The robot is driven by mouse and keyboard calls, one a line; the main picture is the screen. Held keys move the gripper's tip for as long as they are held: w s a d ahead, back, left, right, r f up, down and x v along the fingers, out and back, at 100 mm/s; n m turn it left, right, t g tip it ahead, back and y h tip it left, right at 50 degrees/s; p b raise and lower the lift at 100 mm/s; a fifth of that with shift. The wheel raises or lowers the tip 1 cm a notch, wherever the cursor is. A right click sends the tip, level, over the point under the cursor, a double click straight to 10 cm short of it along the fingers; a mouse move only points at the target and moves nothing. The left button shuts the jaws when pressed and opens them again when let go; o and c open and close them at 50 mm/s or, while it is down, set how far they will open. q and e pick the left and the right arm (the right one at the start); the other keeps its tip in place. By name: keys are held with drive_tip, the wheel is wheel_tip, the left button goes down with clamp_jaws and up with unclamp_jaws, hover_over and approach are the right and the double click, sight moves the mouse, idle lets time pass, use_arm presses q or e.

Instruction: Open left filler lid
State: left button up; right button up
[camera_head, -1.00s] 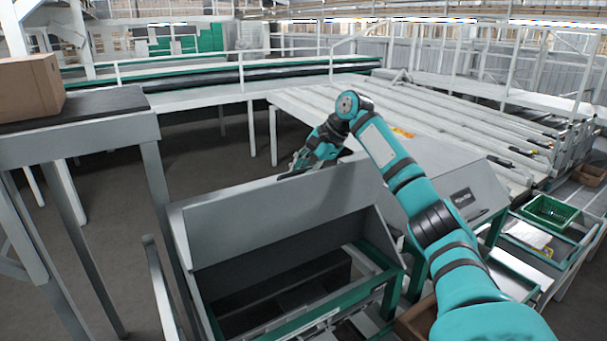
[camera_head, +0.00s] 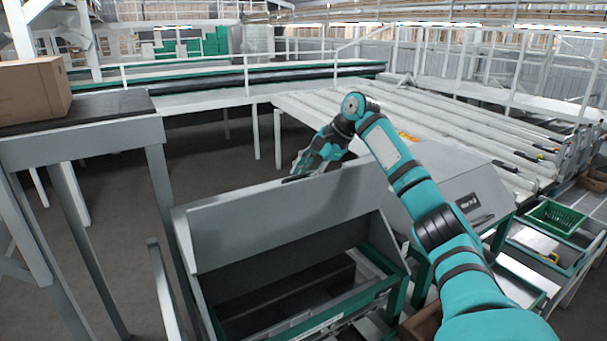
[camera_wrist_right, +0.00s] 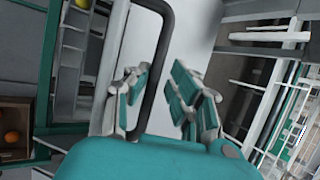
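The left filler lid (camera_head: 285,220) is a grey panel standing raised and tilted, with the dark inside of the filler open below it. The dark lid handle (camera_head: 296,178) just shows at its top edge. My right gripper (camera_head: 301,162) is at that top edge, on the lid's far side, partly hidden there. In the right wrist view, my right gripper's fingers (camera_wrist_right: 160,72) are spread apart. The dark looped handle (camera_wrist_right: 165,45) runs between them, closer to the left finger, against the pale lid face (camera_wrist_right: 192,30). My left gripper is not in view.
A second filler lid (camera_head: 483,208) with a dark label lies closed to the right, behind my right arm. A cardboard box (camera_head: 30,92) sits on a stand at the left. A green crate (camera_head: 553,218) is at the right. Grey floor is free behind the filler.

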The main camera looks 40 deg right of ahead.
drive_tip(key=v, duration=1.1)
drive_tip(key=shift+s+d+r, duration=0.15)
drive_tip(key=shift+s+r, duration=0.05)
drive_tip(key=shift+w+f, duration=0.1)
drive_tip(key=shift+w, duration=0.2)
drive_tip(key=shift+s, duration=0.25)
drive_tip(key=shift+w, duration=0.1)
